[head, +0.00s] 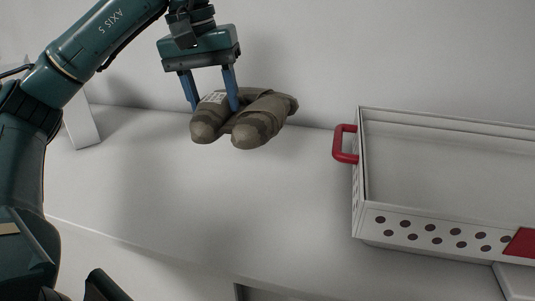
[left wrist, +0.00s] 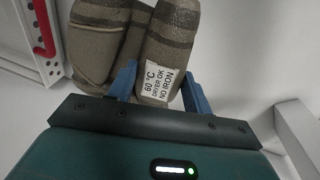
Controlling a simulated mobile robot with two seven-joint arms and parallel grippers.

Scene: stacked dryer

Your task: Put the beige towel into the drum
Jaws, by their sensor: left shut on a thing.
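The beige towel (head: 265,117) is a folded brownish bundle with darker bands, held above the white surface in the head view. My left gripper (head: 211,103) is shut on its left part, with one blue finger on each side of that fold. In the left wrist view the towel (left wrist: 103,40) shows a white label reading 60 °C, dryer OK, no iron, between the fingers of the left gripper (left wrist: 163,88). The drum is not in view. My right gripper is not in view.
A white basket (head: 440,215) with a red handle (head: 343,143) and round holes stands at the right on the white surface (head: 200,195). The surface between the towel and the basket is clear. A white wall (head: 400,50) rises behind.

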